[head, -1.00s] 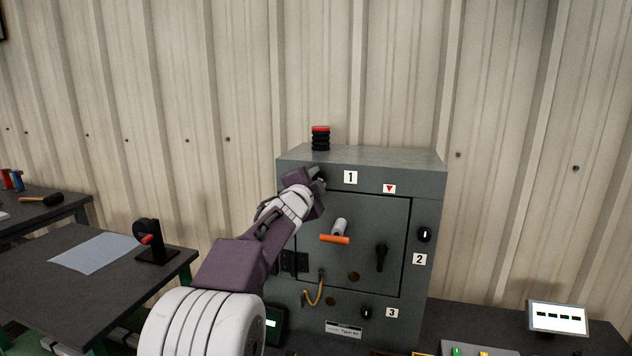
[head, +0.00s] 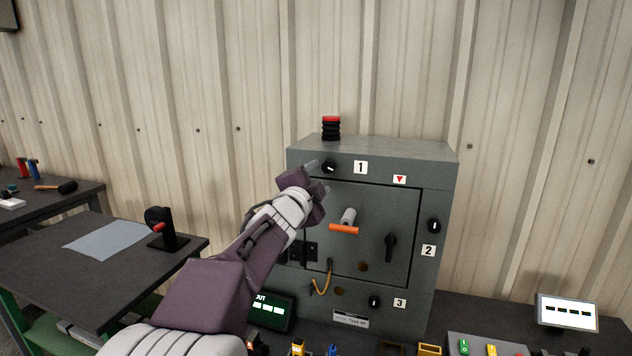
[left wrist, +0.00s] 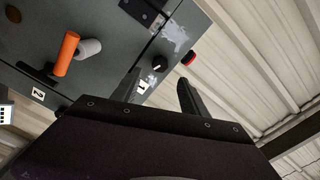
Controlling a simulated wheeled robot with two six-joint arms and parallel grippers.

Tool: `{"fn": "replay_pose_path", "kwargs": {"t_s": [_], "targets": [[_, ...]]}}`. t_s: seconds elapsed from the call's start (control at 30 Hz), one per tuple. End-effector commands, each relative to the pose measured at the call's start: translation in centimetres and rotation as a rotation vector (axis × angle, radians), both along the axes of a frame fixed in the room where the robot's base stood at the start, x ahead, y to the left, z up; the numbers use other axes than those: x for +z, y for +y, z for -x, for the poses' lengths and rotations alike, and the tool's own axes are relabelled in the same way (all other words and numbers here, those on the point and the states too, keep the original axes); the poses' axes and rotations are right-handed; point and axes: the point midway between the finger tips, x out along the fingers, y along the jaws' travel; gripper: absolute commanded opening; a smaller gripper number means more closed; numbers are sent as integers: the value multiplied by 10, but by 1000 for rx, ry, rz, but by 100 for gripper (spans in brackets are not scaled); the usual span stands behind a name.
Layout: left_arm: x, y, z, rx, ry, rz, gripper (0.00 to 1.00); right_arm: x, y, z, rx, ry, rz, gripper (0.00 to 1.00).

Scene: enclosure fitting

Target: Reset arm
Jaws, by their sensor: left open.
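My left arm reaches in from the lower left in the head view. My left gripper (head: 318,176) is in front of the upper left of the grey enclosure (head: 373,155), just left of the black knob (head: 329,167) beside label 1. In the left wrist view the two dark fingers of the gripper (left wrist: 160,92) stand apart with nothing between them. The knob (left wrist: 160,66) shows beyond them, apart from the fingers. The orange-barred handle (head: 344,229) is on the enclosure door, below the gripper. My right gripper is not in view.
A stack light with a red top (head: 331,128) stands on the enclosure. A dark table (head: 60,290) with a grey sheet (head: 108,240) and a black stand (head: 168,241) is at the left. A small display (head: 567,313) stands at the right.

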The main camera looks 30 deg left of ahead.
Motion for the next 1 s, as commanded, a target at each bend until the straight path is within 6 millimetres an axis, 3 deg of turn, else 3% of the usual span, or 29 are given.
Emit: {"fn": "replay_pose_path", "kwargs": {"t_s": [0.17, 0.63, 0.7, 0.77, 0.83, 0.93, 1.0], "targets": [[0, -4, 15, 0, 1, 0, 52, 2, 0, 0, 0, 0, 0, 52], [-1, -4, 15, 0, 1, 1, 52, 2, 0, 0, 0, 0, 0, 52], [-10, -5, 14, 3, 17, 29, 52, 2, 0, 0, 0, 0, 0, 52], [-34, -8, 11, 13, 60, 104, 52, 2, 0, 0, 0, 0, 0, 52], [-84, -18, 10, 41, 150, 245, 52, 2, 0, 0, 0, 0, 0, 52], [-173, -42, 23, 111, 335, 486, 52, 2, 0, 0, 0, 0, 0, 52], [-232, -64, 43, 175, 473, 630, 52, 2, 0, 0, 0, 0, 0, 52]]}}
